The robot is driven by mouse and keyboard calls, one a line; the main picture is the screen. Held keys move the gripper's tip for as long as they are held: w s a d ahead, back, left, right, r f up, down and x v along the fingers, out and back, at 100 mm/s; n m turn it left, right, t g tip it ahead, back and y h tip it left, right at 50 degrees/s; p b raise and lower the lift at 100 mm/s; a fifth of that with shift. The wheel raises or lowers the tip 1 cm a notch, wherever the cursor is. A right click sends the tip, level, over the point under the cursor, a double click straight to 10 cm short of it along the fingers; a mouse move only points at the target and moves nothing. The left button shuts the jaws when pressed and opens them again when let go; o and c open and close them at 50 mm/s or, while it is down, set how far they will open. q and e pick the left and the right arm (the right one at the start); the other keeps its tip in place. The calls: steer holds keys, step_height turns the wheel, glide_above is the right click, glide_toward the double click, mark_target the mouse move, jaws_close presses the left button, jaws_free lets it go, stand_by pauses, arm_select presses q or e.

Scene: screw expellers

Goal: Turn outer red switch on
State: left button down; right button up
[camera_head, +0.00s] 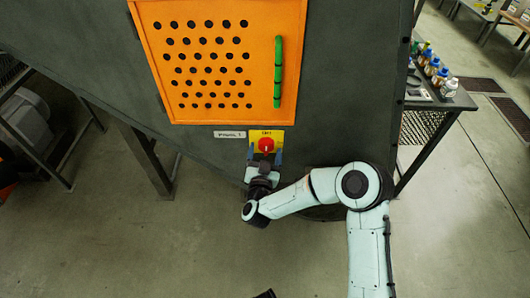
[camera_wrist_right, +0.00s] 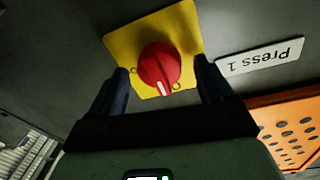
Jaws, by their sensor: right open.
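The red switch (camera_head: 266,145) is a round knob on a yellow plate (camera_head: 254,134), on the dark machine wall below the orange panel. In the right wrist view the red knob (camera_wrist_right: 159,65) has a white mark pointing toward the gripper side, and the yellow plate (camera_wrist_right: 183,22) shows behind it. My right gripper (camera_head: 265,156) is at the switch. Its open fingers (camera_wrist_right: 162,84) stand on either side of the knob, with visible gaps; I cannot tell how deep they reach.
A label reading "Press 1" (camera_wrist_right: 260,58) is beside the plate. The orange perforated panel (camera_head: 203,112) with a green handle (camera_head: 278,72) is above. A side table with several bottles (camera_head: 437,70) stands at the right. The floor (camera_head: 120,230) at lower left is clear.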

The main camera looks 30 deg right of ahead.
steer(key=shift+w+d, duration=0.2)
steer(key=shift+w, duration=0.05)
steer(key=c, duration=1)
steer(key=shift+c, duration=0.2)
